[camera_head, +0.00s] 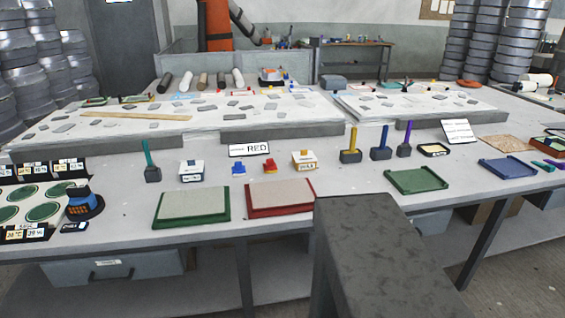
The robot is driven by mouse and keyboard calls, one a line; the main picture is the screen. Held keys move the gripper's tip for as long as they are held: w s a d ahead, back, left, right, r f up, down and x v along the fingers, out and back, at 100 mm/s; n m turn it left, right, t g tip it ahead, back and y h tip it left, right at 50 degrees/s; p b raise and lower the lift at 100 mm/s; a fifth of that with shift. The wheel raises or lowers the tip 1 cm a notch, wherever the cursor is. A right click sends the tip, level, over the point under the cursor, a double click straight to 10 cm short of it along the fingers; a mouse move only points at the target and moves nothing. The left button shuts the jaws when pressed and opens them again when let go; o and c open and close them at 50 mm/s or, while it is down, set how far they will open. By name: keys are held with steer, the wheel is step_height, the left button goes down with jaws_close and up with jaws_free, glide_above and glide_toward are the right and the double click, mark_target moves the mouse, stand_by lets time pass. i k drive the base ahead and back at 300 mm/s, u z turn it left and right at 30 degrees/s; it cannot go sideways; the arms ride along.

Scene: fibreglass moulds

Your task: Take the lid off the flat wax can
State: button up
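I cannot pick out the flat wax can or its lid with certainty. A small flat dark item with a pale yellowish top (434,149) lies on the front bench right of the middle. It is too small to tell whether it is a can. Flat round green discs (43,212) lie at the far left of the bench, and I cannot tell whether any is a lid. My gripper is not in view. A large dark grey block at the bottom centre hides part of the bench front, and it may be part of my own body.
The front bench holds a green-framed tray (192,206), a red-framed tray (280,195), an empty green tray (416,181) and a blue tray (508,168). Upright handled tools (351,146) stand behind them. A round dark device (84,205) stands at left. Raised slabs lie behind.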

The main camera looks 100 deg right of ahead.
mark_target(305, 155)
steer(key=u, duration=0.35)
steer(key=k, duration=0.55)
steer(key=z, duration=0.65)
steer(key=i, duration=0.7)
steer(key=z, duration=0.5)
